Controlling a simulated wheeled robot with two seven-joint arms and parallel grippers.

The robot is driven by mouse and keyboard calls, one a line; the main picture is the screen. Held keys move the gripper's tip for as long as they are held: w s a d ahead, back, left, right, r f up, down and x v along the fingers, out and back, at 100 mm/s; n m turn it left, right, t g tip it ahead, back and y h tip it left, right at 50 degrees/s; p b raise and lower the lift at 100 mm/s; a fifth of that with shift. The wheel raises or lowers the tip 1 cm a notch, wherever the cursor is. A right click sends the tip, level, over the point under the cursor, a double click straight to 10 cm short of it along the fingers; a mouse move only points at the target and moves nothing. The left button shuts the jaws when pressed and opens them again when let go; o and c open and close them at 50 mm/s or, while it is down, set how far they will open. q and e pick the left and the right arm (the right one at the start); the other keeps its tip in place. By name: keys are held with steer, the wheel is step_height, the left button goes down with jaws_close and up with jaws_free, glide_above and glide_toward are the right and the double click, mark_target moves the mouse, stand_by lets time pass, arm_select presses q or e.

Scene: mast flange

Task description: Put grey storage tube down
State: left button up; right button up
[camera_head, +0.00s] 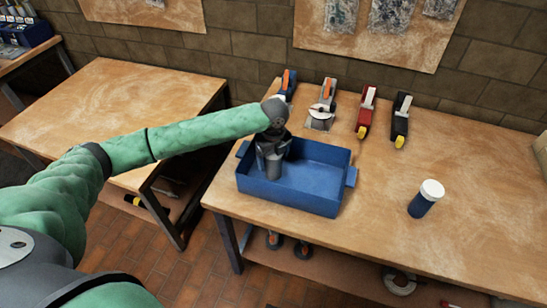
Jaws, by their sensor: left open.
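The grey storage tube (273,166) stands roughly upright inside the blue tray (312,192), toward its left part. My left arm reaches in from the left, and my left gripper (271,153) points down over the tray at the tube. Its jaws are open around or close beside the tube; I cannot tell whether they touch it. The gripper hides part of the tube's top. The tube's lower end is inside the tray. My right gripper is not in view.
Several tape dispensers or similar tools, including a red one (366,112) and a black one (401,120), line the bench's back. The wooden bench (470,170) is clear around the bottle. Another table (110,105) is at left.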

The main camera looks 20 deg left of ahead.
arm_select(q)
steer(key=shift+r, duration=0.2)
step_height(320, 180, up, 10)
steer(key=b, duration=0.4)
steer(key=shift+r, duration=0.95)
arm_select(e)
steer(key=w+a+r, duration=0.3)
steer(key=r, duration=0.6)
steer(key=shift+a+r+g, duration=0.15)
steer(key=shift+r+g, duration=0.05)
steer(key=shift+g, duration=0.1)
